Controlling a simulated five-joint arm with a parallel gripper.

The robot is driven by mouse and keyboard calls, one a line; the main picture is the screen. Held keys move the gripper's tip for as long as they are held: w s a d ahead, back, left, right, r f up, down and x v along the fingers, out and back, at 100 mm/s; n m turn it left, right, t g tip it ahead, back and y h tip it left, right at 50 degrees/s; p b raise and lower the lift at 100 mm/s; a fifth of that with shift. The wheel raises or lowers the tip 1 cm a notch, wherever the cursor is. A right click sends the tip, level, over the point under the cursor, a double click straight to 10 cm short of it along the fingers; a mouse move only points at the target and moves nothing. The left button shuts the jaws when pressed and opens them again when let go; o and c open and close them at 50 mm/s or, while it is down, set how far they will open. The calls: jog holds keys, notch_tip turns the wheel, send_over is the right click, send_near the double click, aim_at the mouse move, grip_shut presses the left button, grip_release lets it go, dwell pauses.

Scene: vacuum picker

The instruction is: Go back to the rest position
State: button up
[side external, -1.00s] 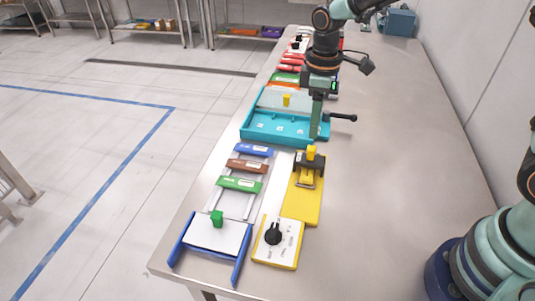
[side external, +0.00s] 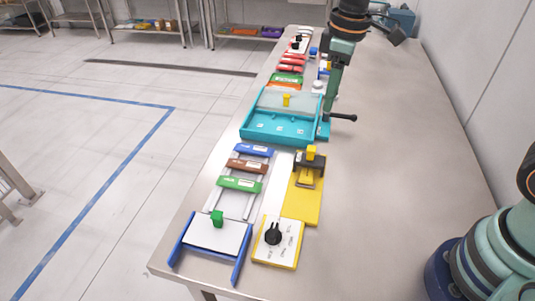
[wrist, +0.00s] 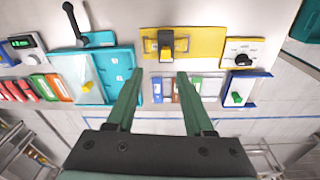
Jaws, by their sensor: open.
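My gripper (side external: 332,92) is in the air above the bench, beside the teal tray (side external: 247,131), in the side external view. Its fingers point down and hold nothing. In the wrist view my gripper (wrist: 157,76) shows two green fingers set apart, with an empty gap between them. The black lever handle (side external: 343,117) sticks out at the right of the teal tray, near the fingertips in the picture. I cannot tell the exact gap between them.
The yellow plate with a clamp (side external: 301,203), the dial panel (side external: 274,255), the white panel with a green knob (side external: 216,236) and several coloured bars (side external: 247,166) line the bench's left side. Small devices continue at the far end. The bench's right side (side external: 400,150) is clear.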

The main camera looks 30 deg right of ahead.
jog(key=s+d+r+m+t, duration=0.4)
jog(key=s+d+m, duration=0.2)
jog(key=s, duration=0.5)
jog(key=shift+d+m+t, duration=0.15)
jog(key=shift+m+t, duration=0.15)
jog(key=shift+m, duration=0.4)
